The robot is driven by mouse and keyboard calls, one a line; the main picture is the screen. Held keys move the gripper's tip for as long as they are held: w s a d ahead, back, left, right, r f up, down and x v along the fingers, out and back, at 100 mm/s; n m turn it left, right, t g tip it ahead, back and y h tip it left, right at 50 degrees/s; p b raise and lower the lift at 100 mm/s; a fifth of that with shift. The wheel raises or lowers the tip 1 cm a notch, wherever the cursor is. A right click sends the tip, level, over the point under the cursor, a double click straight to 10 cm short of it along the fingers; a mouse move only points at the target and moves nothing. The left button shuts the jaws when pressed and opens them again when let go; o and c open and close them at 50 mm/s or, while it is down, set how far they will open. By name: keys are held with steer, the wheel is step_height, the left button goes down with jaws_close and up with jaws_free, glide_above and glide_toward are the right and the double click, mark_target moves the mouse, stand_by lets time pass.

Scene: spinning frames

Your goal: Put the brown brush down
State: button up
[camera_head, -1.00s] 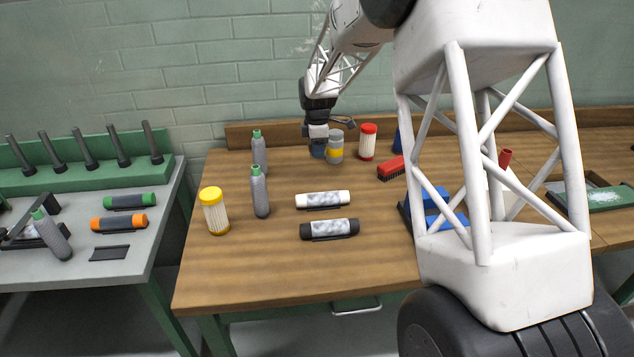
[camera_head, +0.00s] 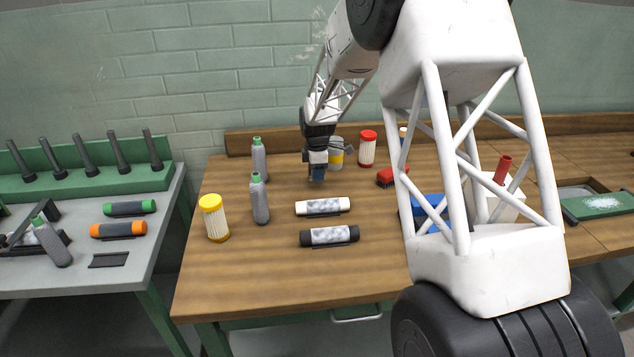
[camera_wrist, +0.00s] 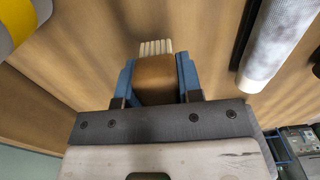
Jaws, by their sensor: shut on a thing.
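My gripper (camera_wrist: 157,82) is shut on the brown brush (camera_wrist: 155,75). In the wrist view the brush's brown body sits between the two blue fingers, and its pale bristles (camera_wrist: 157,47) stick out beyond them. In the head view my gripper (camera_head: 318,172) is over the back middle of the wooden table (camera_head: 260,270), and the brush cannot be made out there. Whether the brush touches the tabletop is not clear.
A grey canister with a yellow band (camera_head: 336,155) stands close behind my gripper. Nearby are a red-capped jar (camera_head: 367,150), a red brush (camera_head: 388,178), grey bottles (camera_head: 260,200), and a white-ended roll (camera_head: 322,206) in front. Bare wood lies left of the gripper.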

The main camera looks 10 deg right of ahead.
mark_target(317, 188)
steer(key=shift+f, duration=1.85)
steer(key=shift+f, duration=0.15)
steer(key=o, duration=0.9)
steer(key=shift+r, duration=6.15)
steer(key=shift+s+r, duration=0.1)
